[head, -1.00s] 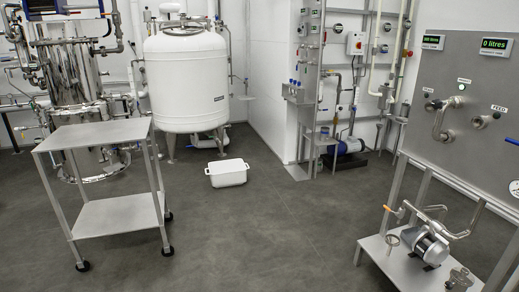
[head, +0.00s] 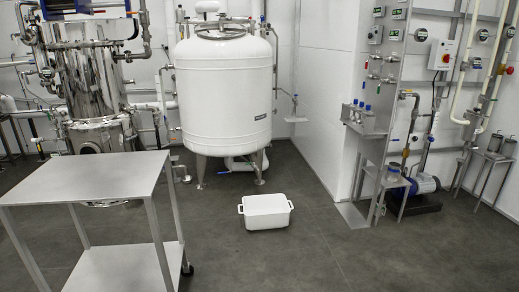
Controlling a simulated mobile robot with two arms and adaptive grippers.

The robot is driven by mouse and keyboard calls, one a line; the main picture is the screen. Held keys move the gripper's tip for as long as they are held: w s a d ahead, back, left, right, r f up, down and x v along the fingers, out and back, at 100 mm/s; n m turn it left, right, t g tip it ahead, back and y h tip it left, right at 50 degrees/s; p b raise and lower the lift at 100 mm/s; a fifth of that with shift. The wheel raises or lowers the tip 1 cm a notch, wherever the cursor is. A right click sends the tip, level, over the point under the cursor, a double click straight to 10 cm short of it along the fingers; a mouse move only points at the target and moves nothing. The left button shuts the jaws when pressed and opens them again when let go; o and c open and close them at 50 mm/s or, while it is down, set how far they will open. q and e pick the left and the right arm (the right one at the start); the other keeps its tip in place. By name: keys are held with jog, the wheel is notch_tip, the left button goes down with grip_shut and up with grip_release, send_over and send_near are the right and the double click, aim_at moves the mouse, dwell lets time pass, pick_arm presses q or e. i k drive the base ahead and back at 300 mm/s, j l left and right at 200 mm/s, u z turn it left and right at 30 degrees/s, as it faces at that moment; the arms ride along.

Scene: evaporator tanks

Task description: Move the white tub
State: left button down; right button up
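The white tub (head: 266,213) stands upright on the dark grey floor, a little right of the picture's middle. It is a rectangular tub with a small handle at each end, and its inside looks empty. It sits in front of the large white tank and apart from it. Neither of my grippers shows in the head view.
A grey two-shelf trolley (head: 85,182) on castors stands at the front left. The white tank (head: 224,92) stands on legs behind the tub. A steel vessel (head: 92,80) is at the back left. A panel with a blue pump (head: 425,183) is at right. The floor (head: 300,262) in front is clear.

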aim_at(270, 211)
jog(key=i, duration=2.3)
